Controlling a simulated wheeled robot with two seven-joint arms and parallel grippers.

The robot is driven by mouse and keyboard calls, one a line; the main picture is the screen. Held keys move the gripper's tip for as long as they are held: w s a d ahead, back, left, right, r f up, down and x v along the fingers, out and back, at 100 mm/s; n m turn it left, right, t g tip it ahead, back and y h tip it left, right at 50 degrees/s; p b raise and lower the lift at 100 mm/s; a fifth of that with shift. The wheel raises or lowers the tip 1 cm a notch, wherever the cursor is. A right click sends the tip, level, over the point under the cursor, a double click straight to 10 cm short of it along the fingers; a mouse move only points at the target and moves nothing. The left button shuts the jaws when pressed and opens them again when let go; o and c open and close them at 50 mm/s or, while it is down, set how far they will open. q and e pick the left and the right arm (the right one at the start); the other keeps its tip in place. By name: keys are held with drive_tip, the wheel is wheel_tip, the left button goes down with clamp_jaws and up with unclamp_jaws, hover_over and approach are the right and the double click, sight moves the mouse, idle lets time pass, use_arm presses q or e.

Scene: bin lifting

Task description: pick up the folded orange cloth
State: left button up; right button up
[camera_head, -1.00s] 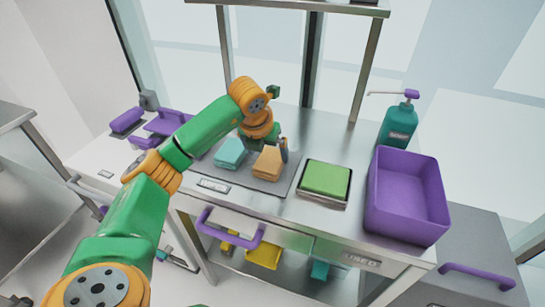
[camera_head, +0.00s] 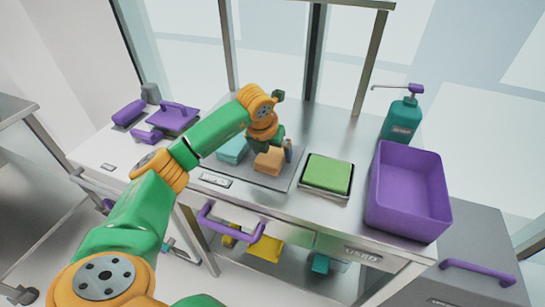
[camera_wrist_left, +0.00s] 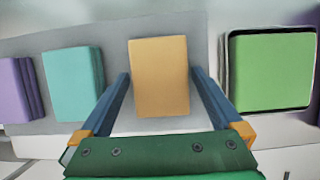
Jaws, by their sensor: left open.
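The folded orange cloth (camera_head: 270,160) lies on a grey mat on the steel counter. In the left wrist view the orange cloth (camera_wrist_left: 160,76) sits between the two blue fingers of my left gripper (camera_wrist_left: 160,80). The fingers are apart, with a gap on each side of the cloth. In the head view my left gripper (camera_head: 270,150) is low over the cloth, partly hidden by my arm. A folded teal cloth (camera_head: 232,150) lies to its left and also shows in the wrist view (camera_wrist_left: 73,83). My right gripper does not show.
A green sponge-like block (camera_head: 327,173) sits in a tray to the right. Beyond it stand a purple bin (camera_head: 408,215) and a teal pump bottle (camera_head: 401,120). Purple items (camera_head: 175,115) lie at the left. Shelf posts (camera_head: 370,60) rise at the back.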

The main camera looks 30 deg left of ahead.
use_arm(q)
drive_tip(key=c, duration=1.1)
drive_tip(key=shift+r, duration=0.15)
